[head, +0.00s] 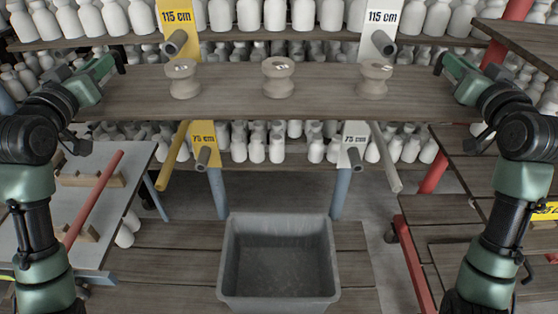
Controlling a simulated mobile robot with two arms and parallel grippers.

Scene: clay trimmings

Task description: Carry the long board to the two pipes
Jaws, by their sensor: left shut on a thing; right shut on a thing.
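The long board (225,98) spans the view, looking roughly level, with three clay spools standing on it: left (184,80), middle (278,76) and right (374,80). My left gripper (121,62) is shut on the board near its left end. My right gripper (438,63) is shut on it near its right end. Two pipe ends, left (176,42) and right (383,42), show beyond the board's far edge under 115 cm signs. Two lower pipe ends, left (203,157) and right (355,157), show below its near edge by 75 cm signs. Contact between board and pipes cannot be told.
A grey bin (278,302) stands on the floor below. Shelves of white bottles (262,150) fill the back. A grey table (125,190) with a red bar (95,198) is at left. Dark wooden shelving (440,208) is at right.

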